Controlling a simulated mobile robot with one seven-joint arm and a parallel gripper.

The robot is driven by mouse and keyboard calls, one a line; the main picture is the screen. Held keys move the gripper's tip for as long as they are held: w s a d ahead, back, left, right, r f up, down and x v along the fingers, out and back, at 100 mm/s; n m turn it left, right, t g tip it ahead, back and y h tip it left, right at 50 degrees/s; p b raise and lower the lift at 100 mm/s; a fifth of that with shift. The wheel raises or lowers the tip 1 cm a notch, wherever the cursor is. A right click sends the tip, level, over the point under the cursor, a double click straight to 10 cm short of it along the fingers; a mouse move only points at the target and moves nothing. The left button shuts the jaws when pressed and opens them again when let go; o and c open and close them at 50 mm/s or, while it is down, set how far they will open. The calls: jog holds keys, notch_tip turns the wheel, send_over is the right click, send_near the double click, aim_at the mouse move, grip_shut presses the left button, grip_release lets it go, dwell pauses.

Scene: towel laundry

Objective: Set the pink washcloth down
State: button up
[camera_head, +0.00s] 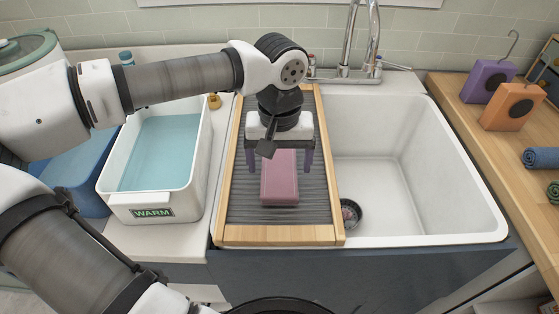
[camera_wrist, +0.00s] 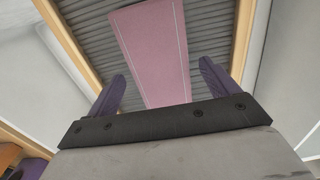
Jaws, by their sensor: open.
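The pink washcloth (camera_head: 279,187) lies flat as a folded rectangle on the ridged grey washboard (camera_head: 240,205) with a wooden frame. My gripper (camera_head: 280,180) is above the washboard, with its two purple fingers spread on either side of the cloth. In the wrist view the cloth (camera_wrist: 152,45) runs lengthwise between the open fingers (camera_wrist: 163,88), with a gap on each side. The far end of the cloth is hidden behind my wrist in the head view.
A white tub marked WARM (camera_head: 152,211) holds water left of the washboard. An empty white sink (camera_head: 400,226) with a drain is at the right.

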aim_at(279, 168)
notch_tip(279, 168, up, 12)
jog(key=b, duration=0.1)
jog(key=shift+f, duration=0.25)
jog(key=shift+s+f, duration=0.1)
